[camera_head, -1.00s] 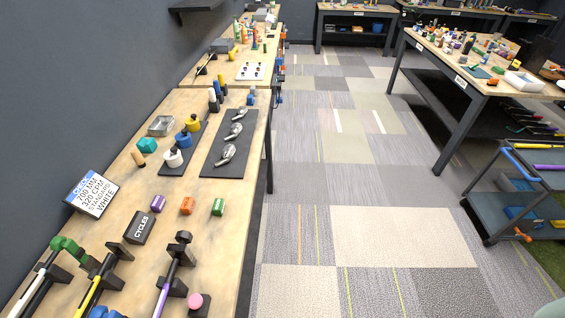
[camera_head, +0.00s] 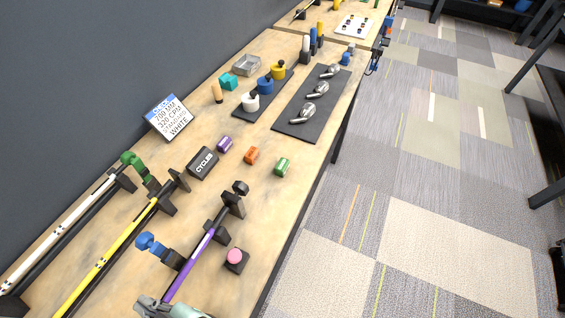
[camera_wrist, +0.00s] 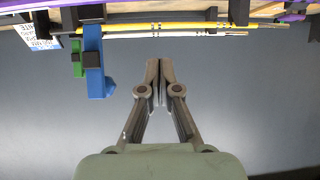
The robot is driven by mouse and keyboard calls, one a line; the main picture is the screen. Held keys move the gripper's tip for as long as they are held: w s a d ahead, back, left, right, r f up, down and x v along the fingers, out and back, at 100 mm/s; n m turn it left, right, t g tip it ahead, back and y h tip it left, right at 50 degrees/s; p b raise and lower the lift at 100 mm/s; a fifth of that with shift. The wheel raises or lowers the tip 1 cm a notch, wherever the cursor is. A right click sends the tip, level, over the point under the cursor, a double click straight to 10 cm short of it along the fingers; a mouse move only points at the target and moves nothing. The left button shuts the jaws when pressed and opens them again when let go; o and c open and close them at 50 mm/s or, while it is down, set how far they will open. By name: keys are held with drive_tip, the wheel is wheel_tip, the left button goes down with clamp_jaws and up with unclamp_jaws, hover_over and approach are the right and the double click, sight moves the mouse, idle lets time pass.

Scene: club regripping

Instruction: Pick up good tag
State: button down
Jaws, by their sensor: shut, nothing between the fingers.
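Three small blocks lie on the bench in the head view: purple (camera_head: 224,144), orange (camera_head: 251,155) and green (camera_head: 282,166). No wording shows on them, so I cannot tell by label which is the good tag. My gripper (camera_wrist: 160,64) is shut and empty in the wrist view, its fingertips together in front of a plain dark surface. None of the three blocks can be made out in the wrist view. In the head view only a grey-green part of my arm shows at the bottom edge, below the purple shaft.
Purple (camera_head: 190,262), yellow (camera_head: 105,262) and white (camera_head: 62,232) shafts rest in holders on the near bench. A black CYCLES box (camera_head: 202,163) and a display sign (camera_head: 170,118) stand beside the blocks. Club heads lie on a dark mat (camera_head: 296,128). A pink-topped piece (camera_head: 235,258) sits near the front edge.

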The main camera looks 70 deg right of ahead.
drive_tip(key=c, duration=1.9)
unclamp_jaws()
drive_tip(key=o, duration=1.5)
drive_tip(key=shift+o, duration=0.2)
